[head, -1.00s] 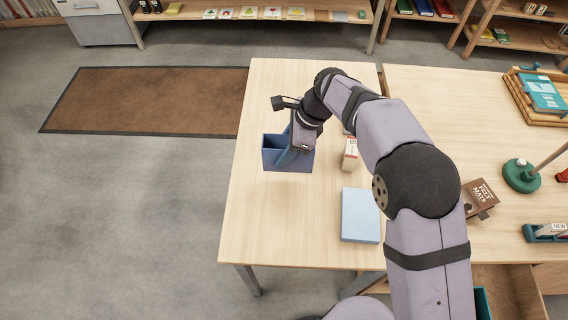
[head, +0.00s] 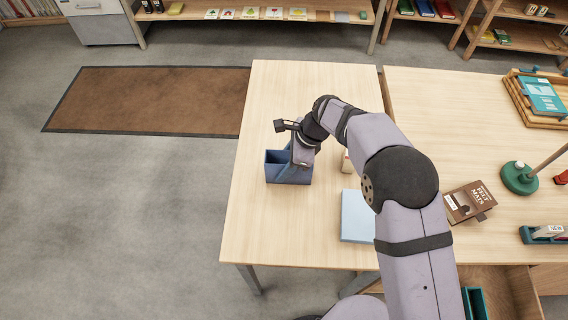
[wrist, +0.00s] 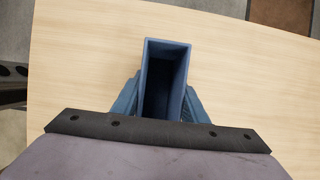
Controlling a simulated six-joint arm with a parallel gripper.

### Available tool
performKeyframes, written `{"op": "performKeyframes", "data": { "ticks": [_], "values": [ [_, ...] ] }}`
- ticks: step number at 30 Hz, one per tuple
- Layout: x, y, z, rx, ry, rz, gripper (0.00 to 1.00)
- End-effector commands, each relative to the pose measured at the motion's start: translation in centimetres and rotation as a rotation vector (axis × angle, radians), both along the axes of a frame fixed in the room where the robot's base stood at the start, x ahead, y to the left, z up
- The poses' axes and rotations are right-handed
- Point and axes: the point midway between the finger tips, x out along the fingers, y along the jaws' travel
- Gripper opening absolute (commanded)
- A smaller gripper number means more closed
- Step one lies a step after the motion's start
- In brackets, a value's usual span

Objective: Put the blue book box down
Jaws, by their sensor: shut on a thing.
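The blue book box (head: 276,170) is upright and open at the top, over the left part of the near table. It also shows in the wrist view (wrist: 150,70), its opening facing the camera and its inside dark, with no contents visible. My gripper (head: 289,166) is shut on the box, with a blue finger along each side in the wrist view (wrist: 160,103). The box is over or on bare wood; I cannot tell whether its base touches the tabletop.
The wooden table (head: 262,225) is clear around the box. A brown book (head: 468,201) and green stand (head: 519,178) are farther right.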

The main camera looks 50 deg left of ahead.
Motion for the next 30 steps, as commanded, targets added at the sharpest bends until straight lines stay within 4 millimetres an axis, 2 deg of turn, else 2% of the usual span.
{"op": "performKeyframes", "data": {
  "ticks": [5, 6, 8, 21, 26, 30],
  "values": [
    [0.0, 0.0, -0.3, 0.000, 0.000, 0.000, 0.15],
    [0.0, 0.0, -0.3, 0.000, 0.000, 0.000, 0.44],
    [0.0, 0.0, -0.3, 0.000, 0.000, 0.000, 0.58],
    [0.1, 0.0, 0.3, 0.002, -0.001, -0.001, 0.58],
    [0.7, -0.4, 1.8, 0.005, -0.002, -0.002, 0.58],
    [1.3, -1.1, 4.0, 0.005, -0.003, -0.002, 0.58]
  ]
}}
